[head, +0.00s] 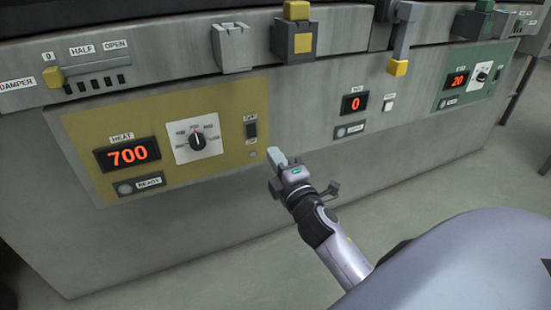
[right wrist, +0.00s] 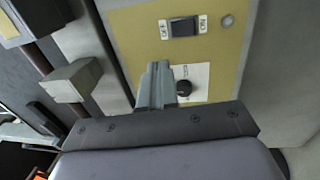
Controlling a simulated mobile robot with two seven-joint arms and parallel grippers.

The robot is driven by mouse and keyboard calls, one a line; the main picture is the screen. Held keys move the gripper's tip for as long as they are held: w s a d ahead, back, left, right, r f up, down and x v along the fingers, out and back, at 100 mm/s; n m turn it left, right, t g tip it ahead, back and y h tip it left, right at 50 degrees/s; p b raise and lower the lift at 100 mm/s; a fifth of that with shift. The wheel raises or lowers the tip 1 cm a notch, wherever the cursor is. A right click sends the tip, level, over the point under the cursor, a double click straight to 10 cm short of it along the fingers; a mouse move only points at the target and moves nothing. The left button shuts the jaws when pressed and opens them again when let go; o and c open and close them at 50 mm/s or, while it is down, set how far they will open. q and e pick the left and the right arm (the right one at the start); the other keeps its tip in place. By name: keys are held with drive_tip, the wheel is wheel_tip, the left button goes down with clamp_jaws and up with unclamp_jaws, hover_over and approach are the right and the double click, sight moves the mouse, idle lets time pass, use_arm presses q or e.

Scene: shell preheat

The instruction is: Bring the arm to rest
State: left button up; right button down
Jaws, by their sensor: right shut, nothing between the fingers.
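My right gripper (head: 277,158) is shut and empty in the head view, close in front of the right edge of the yellow heat panel, just below its OFF/ON switch. In the right wrist view its fingers (right wrist: 156,85) are together over the yellow panel (right wrist: 219,70). The black switch (right wrist: 184,27) shows beyond the fingertips and the dark dial knob (right wrist: 184,88) beside them. I cannot tell whether the fingertips touch the panel. My left gripper is not in the head view.
The heat display (head: 127,153) reads 700. The dial (head: 197,141) sits to its right. Levers with yellow grips (head: 397,67) and latches (head: 232,45) stick out above the panels. A green panel (head: 472,76) is at the right. The floor (head: 420,190) in front is clear.

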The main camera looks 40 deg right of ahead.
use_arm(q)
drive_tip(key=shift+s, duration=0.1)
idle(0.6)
use_arm(e)
drive_tip(key=s+a+f+m+g+y, duration=0.8)
drive_tip(key=s+a+f+m, duration=0.4)
drive_tip(key=s+a+f, duration=0.5)
use_arm(q)
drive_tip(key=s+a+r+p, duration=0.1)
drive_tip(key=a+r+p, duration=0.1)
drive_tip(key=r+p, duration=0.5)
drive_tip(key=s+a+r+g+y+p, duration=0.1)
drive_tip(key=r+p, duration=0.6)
drive_tip(key=p, duration=0.9)
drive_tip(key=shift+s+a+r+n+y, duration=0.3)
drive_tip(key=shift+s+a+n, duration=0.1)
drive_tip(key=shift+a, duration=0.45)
use_arm(e)
drive_tip(key=s+d+r+h, duration=0.1)
drive_tip(key=s+d+r, duration=0.1)
drive_tip(key=r, duration=0.6)
drive_tip(key=s+d+r+m, duration=0.1)
drive_tip(key=s+r, duration=0.1)
drive_tip(key=r, duration=0.6)
drive_tip(key=shift+s+d+r+g+h, duration=0.25)
drive_tip(key=shift+d+r+g+h, duration=0.05)
drive_tip(key=shift+d+r+h, duration=0.1)
drive_tip(key=shift+f, duration=0.1)
